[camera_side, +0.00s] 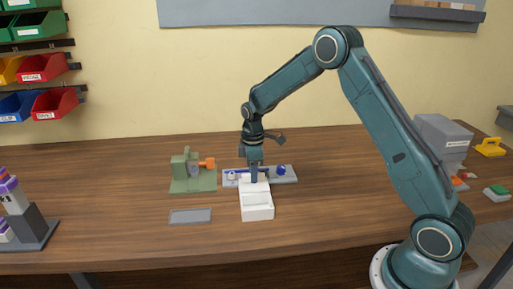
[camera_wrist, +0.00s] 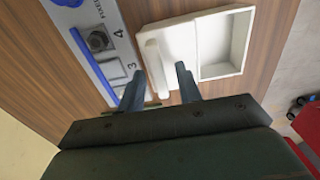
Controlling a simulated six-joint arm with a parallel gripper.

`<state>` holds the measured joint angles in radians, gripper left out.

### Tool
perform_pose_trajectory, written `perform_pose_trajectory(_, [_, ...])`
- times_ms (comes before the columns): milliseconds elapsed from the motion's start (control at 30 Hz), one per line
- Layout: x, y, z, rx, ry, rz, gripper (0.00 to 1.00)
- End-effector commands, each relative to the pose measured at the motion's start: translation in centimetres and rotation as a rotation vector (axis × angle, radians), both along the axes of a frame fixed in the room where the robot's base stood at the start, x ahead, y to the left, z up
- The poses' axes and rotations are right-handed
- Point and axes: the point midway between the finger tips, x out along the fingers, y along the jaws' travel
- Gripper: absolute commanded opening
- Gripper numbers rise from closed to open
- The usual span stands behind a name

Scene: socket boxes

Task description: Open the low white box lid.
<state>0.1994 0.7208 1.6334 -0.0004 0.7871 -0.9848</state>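The low white box (camera_side: 258,212) sits on the wooden table in front of the grey panel. In the wrist view the box (camera_wrist: 238,72) shows an open hollow at its right. A flat white lid (camera_wrist: 181,42) covers the left part, with a raised white ridge (camera_wrist: 154,62) along its left edge. My gripper (camera_side: 254,178) is low at the back end of the box. In the wrist view my gripper (camera_wrist: 159,80) has its two fingers apart, one on each side of the ridge's near end. I cannot tell whether either finger touches it.
A grey panel (camera_side: 289,174) with a blue handle and knob lies close behind the box. A green fixture (camera_side: 194,184) with an orange part stands to the left, and a flat grey plate (camera_side: 190,216) lies in front of it. The table right of the box is clear.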

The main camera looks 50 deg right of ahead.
Motion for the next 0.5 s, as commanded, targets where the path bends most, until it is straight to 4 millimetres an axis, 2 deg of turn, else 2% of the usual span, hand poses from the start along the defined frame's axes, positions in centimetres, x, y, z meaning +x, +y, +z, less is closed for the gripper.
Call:
perform_pose_trajectory(267, [0.1, 0.0, 1.3, -0.001, -0.003, 0.0, 0.35])
perform_pose_trajectory(500, [0.1, 0.0, 4.5, -0.001, -0.005, 0.0, 0.35])
